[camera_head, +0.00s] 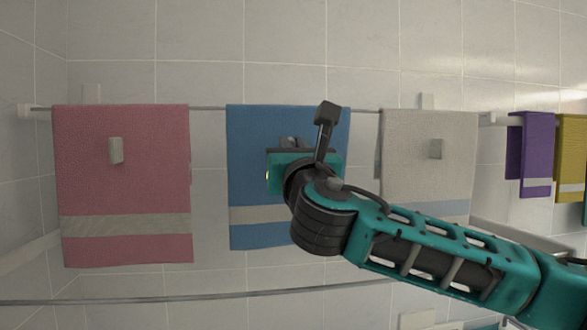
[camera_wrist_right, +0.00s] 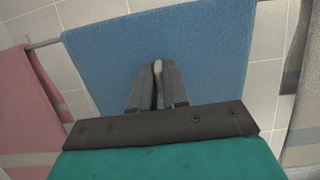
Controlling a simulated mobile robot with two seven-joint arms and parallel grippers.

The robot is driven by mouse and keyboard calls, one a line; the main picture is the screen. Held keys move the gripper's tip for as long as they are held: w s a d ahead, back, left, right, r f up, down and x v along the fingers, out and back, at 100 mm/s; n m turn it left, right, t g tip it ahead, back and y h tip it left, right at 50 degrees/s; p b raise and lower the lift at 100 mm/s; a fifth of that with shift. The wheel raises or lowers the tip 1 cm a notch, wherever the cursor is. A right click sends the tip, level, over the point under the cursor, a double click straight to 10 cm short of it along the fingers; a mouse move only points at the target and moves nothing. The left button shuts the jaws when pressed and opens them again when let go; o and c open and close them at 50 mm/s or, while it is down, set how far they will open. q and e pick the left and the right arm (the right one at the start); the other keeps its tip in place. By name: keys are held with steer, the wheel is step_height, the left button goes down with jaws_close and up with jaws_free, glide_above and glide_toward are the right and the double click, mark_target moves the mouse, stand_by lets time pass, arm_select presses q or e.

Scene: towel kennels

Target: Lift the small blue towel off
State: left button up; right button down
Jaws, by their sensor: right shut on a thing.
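The blue towel (camera_head: 255,175) hangs over a rail on the tiled wall, with a pale band near its lower edge. My right gripper (camera_head: 291,142) is in front of its upper middle, and my right arm hides the towel's lower right part. In the right wrist view the blue towel (camera_wrist_right: 200,50) fills the middle. There the fingers of my right gripper (camera_wrist_right: 158,72) are shut on a small pale tab on the towel's front. The towel still lies over the rail. My left gripper is not in view.
A pink towel (camera_head: 120,190) hangs to the left and a grey towel (camera_head: 425,160) to the right on the same rail (camera_head: 208,109). Purple (camera_head: 537,150) and yellow (camera_head: 571,160) towels hang farther right. A lower bar (camera_head: 150,300) runs below the towels.

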step_height(320, 180, up, 12)
steer(key=shift+d, duration=0.15)
stand_by(0.8)
steer(key=shift+f, duration=0.25)
steer(key=s+d+b, duration=0.2)
steer(key=s+b, duration=0.1)
steer(key=s, duration=0.9)
steer(key=shift+s+d, duration=0.15)
steer(key=shift+s, duration=0.2)
